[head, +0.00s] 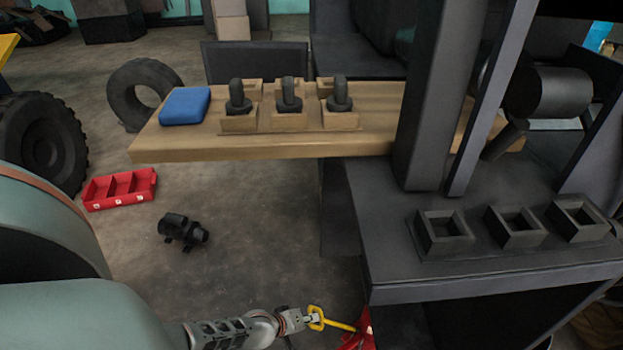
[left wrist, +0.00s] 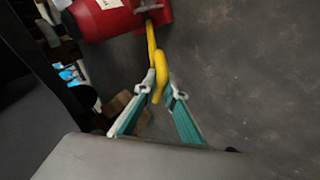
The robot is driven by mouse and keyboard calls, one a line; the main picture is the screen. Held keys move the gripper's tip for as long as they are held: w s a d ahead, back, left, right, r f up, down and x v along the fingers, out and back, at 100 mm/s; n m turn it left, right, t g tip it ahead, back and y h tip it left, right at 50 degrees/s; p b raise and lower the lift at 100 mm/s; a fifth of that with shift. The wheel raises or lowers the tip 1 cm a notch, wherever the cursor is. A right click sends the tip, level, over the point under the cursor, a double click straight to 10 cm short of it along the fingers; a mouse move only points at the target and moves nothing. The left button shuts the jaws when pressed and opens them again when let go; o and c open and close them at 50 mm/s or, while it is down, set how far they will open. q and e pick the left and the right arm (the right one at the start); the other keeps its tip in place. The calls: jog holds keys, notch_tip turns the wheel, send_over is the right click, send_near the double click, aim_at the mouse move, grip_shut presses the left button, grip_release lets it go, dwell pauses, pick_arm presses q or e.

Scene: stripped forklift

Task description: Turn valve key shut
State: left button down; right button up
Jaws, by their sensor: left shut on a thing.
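The yellow valve key (head: 331,321) is at the bottom centre of the head view. Its ring-shaped handle is at my left gripper (head: 308,319) and its shaft runs right to a red body (head: 359,330), partly cut off by the frame edge. In the left wrist view my left gripper (left wrist: 161,88) is shut on the key's handle (left wrist: 160,75). The yellow shaft leads up to the red body (left wrist: 106,18), a cylinder with a white label. The key's joint with the red body is small and hard to make out. My right gripper is not in view.
A dark bench (head: 480,260) with square sockets stands right of the key. A wooden plank (head: 270,148) carries dark plugs and a blue pad (head: 185,106). A red tray (head: 120,189), a black motor-like part (head: 183,231) and tyres lie on the floor.

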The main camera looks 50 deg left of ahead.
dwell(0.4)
pick_arm(q)
jog(key=c, duration=2.1)
grip_release()
jog(key=shift+s+d+r, duration=0.1)
jog(key=shift+s+r, duration=0.35)
jog(key=shift+s, duration=0.1)
jog(key=v, duration=1)
jog(key=shift+s+r, duration=0.15)
jog(key=shift+r, duration=0.15)
